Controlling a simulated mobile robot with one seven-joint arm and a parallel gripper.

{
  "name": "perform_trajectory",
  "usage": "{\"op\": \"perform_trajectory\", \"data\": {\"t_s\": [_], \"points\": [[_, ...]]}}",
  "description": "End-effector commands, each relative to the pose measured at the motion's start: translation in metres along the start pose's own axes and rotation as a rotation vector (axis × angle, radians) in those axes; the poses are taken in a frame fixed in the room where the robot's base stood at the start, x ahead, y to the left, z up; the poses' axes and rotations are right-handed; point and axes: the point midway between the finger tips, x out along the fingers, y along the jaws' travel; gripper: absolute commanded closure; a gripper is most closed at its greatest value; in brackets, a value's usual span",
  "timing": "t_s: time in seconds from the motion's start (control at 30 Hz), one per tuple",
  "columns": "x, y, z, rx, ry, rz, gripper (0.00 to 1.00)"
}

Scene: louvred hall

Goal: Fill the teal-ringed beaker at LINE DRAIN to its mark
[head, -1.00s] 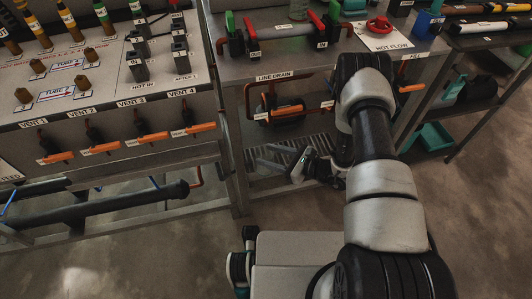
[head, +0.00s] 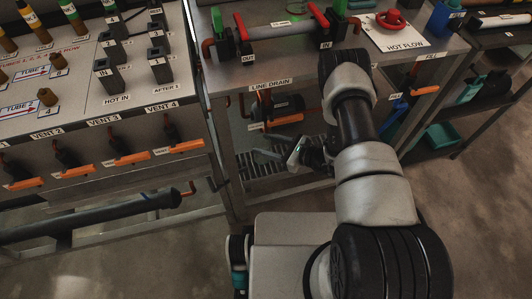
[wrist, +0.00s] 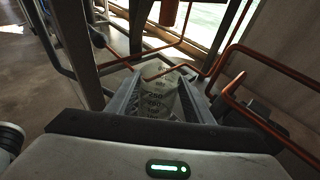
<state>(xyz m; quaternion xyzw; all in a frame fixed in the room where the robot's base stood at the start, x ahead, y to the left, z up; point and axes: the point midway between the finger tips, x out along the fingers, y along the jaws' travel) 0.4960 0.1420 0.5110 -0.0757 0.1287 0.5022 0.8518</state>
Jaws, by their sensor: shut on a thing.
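In the wrist view a pale, see-through beaker (wrist: 158,94) with printed markings sits between the two fingers of my gripper (wrist: 156,100). The gripper is shut on it. I cannot make out a teal ring or a liquid level. In the head view my gripper (head: 268,156) reaches under the bench, over a slatted grate (head: 262,170), below the LINE DRAIN label (head: 271,85). The beaker cannot be told apart there. An orange valve handle (head: 286,120) lies just below that label, above my gripper.
Copper pipes (wrist: 270,68) run close to the right of my gripper in the wrist view. A bench leg (head: 222,150) stands to its left. The VENT 4 handle (head: 187,147) is farther left. A teal bin (head: 442,136) sits on the right lower shelf.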

Motion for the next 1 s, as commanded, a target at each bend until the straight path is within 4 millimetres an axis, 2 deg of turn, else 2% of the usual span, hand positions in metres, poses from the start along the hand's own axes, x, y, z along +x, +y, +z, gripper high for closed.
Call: {"op": "perform_trajectory", "data": {"t_s": [0.33,0.7,0.73,0.8,0.83,1.0], "points": [[0.012,0.000,-0.039,0.000,0.001,0.001,0.86],[0.012,-0.001,-0.041,0.000,-0.001,-0.002,0.86],[0.013,-0.001,-0.041,0.000,-0.001,-0.001,0.51],[0.013,-0.001,-0.041,0.000,-0.001,-0.001,0.40],[0.013,-0.001,-0.041,0.000,0.000,-0.001,0.35],[0.013,-0.001,-0.041,0.000,0.000,-0.001,0.34]]}}
